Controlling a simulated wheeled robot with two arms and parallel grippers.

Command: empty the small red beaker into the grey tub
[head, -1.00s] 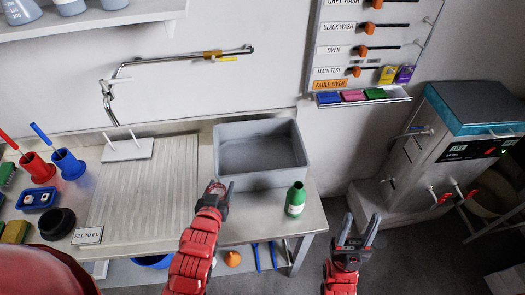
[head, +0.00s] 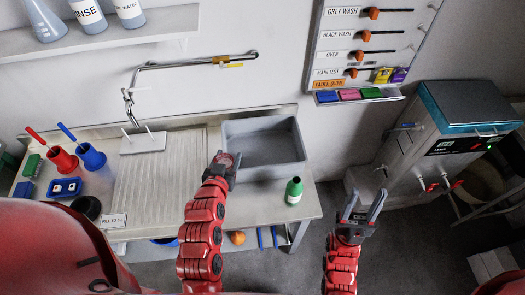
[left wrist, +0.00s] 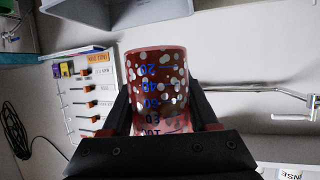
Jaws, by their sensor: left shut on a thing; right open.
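The small red beaker (left wrist: 158,85) is see-through, with blue graduation marks and pale round spots. I cannot tell whether the spots are contents. My left gripper (head: 225,160) is shut around it, and the beaker (head: 231,158) is small and partly hidden by the fingers in the head view. They are at the left front corner of the grey tub (head: 266,172) in that view. The tub stands on the bench's right part and looks empty; its edge also shows at the top of the left wrist view (left wrist: 90,18). My right gripper (head: 361,205) is open and empty, right of the bench.
A green bottle (head: 294,191) stands close in front of the tub's right part. A tap (head: 130,100) is on the wall at left, above a ribbed drainboard (head: 155,180). Red (head: 63,159) and blue (head: 92,156) holders stand at far left. A grey-blue machine (head: 440,130) stands at right.

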